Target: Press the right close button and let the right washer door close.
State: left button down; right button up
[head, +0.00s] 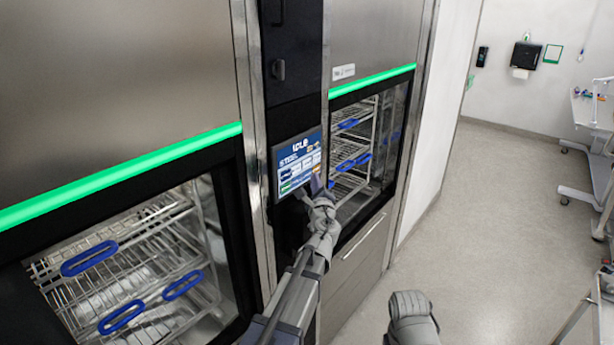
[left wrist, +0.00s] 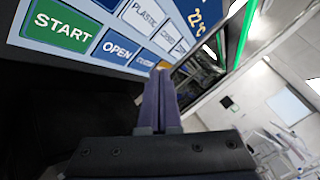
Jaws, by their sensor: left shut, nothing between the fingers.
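The touch panel (head: 288,153) is lit on the dark column between the two washers. In the left wrist view the panel (left wrist: 95,12) shows a green START button (left wrist: 62,27) and a blue OPEN button (left wrist: 117,49). The shut fingers (left wrist: 160,95) also show in the left wrist view. The right washer (head: 375,40) shows its racks inside; I cannot tell whether glass covers them. My right gripper is not visible.
The left washer (head: 110,70) shows wire racks with blue handles behind its window. Green light strips are lit on both washers. A grey part of my right arm (head: 412,315) is at the bottom. Open floor (head: 490,220) lies right, with a white cart (head: 590,195) beyond.

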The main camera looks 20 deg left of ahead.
pick_arm(q)
jog(key=shift+w+a, duration=0.1)
jog(key=shift+a, duration=0.05)
jog(key=shift+w+a, duration=0.1)
jog(key=shift+a, duration=0.2)
